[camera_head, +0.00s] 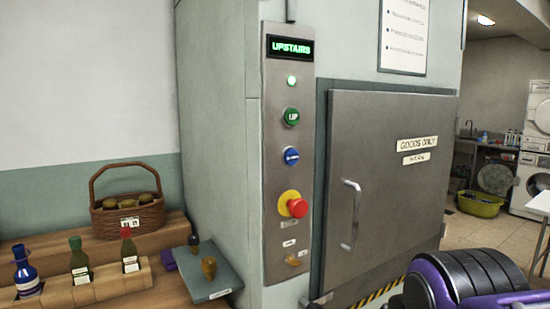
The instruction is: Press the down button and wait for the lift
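A grey metal control panel (288,160) is fixed upright on the lift housing. Its display (290,48) reads "UPSTAIRS" in green, with a small lit green lamp (292,81) under it. A green round button (290,117) is marked "UP". Below it is a blue round button (291,156), its label too small to read surely. The lift's grey door (385,190), marked "GOODS ONLY", looks shut and has a bar handle (350,215). A purple and black part at the lower right seems to be my arm; my gripper's fingers are not in view.
A red mushroom button (297,208) on a yellow base sits below the blue one. Wooden shelves at left hold bottles (79,260) and a wicker basket (128,212). A grey tray (209,282) juts beside the panel. Open floor and a yellow-green tub (479,204) lie at right.

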